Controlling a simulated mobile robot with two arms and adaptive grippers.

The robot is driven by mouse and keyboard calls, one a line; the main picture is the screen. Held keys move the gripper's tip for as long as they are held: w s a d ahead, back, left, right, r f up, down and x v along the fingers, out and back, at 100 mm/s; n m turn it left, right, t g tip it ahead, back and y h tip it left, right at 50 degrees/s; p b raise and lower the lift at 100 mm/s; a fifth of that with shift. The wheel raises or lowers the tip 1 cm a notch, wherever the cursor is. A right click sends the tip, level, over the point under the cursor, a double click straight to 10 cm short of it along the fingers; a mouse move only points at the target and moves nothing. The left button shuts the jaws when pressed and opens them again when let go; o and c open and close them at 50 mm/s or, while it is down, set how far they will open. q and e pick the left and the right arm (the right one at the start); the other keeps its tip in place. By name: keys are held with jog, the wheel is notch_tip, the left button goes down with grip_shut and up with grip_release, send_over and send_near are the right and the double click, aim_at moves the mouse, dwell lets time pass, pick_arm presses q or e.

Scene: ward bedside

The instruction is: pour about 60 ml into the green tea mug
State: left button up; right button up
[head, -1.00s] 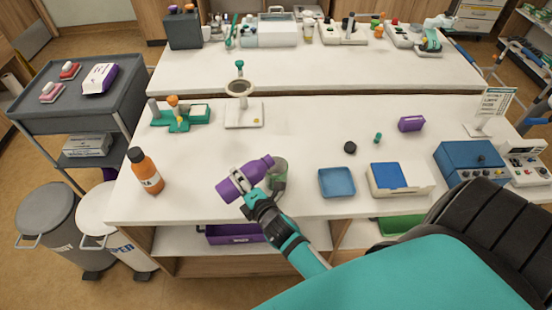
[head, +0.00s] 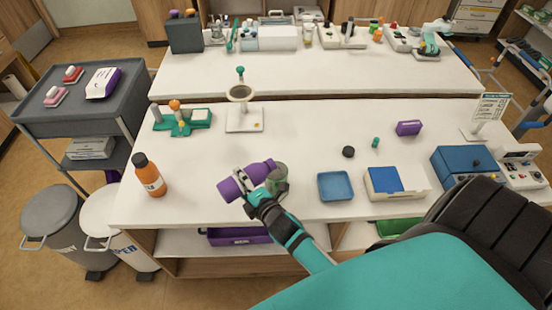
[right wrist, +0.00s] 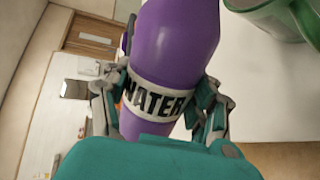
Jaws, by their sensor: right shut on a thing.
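The purple bottle (head: 232,188) is tipped well over, nearly lying on its side, with its neck end to the right. My right gripper (head: 246,184) is shut around its middle. In the right wrist view the jaws (right wrist: 160,103) clasp the bottle (right wrist: 175,40) at its white band reading WATER. The green mug (head: 278,182) stands on the near table at the bottle's neck end, partly hidden by the bottle and gripper. Its rim and side also show in the right wrist view (right wrist: 268,22). No liquid stream is visible, and the mug's contents cannot be made out. My left gripper is out of view.
An orange bottle (head: 150,175) stands at the left of the near table. A blue tray (head: 335,186), a white-and-blue box (head: 396,182) and a small black lid (head: 348,152) lie right of the mug. A ring stand (head: 243,118) stands behind.

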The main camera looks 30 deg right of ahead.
jog(key=shift+a+r, duration=0.1)
jog(key=shift+a, duration=0.15)
jog(key=shift+d+r+m+y+p, duration=0.1)
jog(key=shift+r+m+y+p, duration=0.3)
jog(key=shift+p, duration=0.35)
dwell(0.6)
jog(key=shift+r, duration=0.15)
jog(key=shift+a, duration=0.2)
dwell(0.3)
jog(key=shift+r+p, duration=0.1)
jog(key=shift+p, duration=0.25)
jog(key=f+b, duration=0.1)
jog(key=b, duration=0.1)
jog(key=f+n+b, duration=0.1)
jog(key=f+b, duration=0.1)
jog(key=f+n+h+b, duration=0.1)
jog(key=b, duration=0.1)
jog(key=shift+a+f, duration=0.15)
jog(key=shift+a, duration=0.15)
jog(key=shift+a+r+n+h, duration=0.1)
jog(key=shift+r+n+h, duration=0.2)
jog(key=shift+f+n+b, duration=0.3)
jog(key=shift+f+b, duration=0.15)
jog(key=shift+b, duration=0.45)
jog(key=shift+a+r, duration=0.1)
